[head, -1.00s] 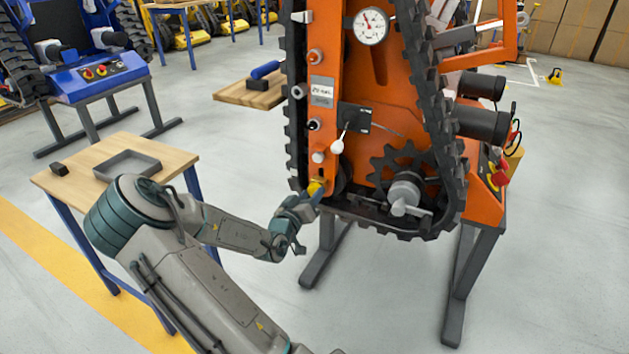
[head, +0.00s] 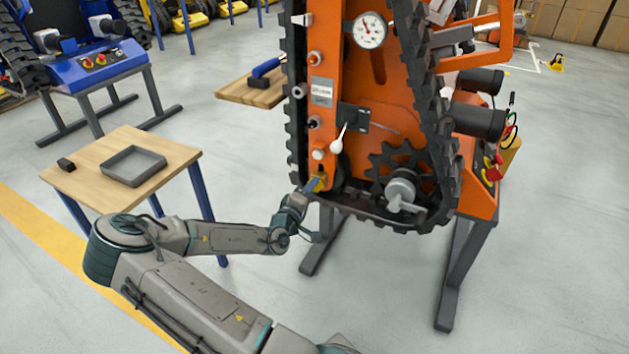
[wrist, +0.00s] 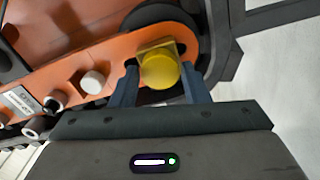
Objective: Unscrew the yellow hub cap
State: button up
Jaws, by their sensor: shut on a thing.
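The yellow hub cap (wrist: 160,71) sits at the lower end of the orange side plate of the tracked carrier (head: 405,90). In the wrist view it is round with a squarish yellow part (wrist: 158,48) behind it. My gripper (wrist: 161,85) has one blue finger on each side of the cap and is shut on it. In the head view my gripper (head: 312,186) reaches the plate from below left, and the cap (head: 321,181) shows only partly beside the fingers. The cap's threads are hidden.
White and dark knobs (wrist: 93,82) line the plate close to my gripper. The black track (head: 390,218) runs below it, and a white-tipped lever (head: 337,146) is above. A wooden table with a grey tray (head: 133,165) stands at the left.

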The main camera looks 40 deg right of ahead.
jog(key=n, duration=0.4)
jog(key=n, duration=1)
jog(key=o, duration=0.8)
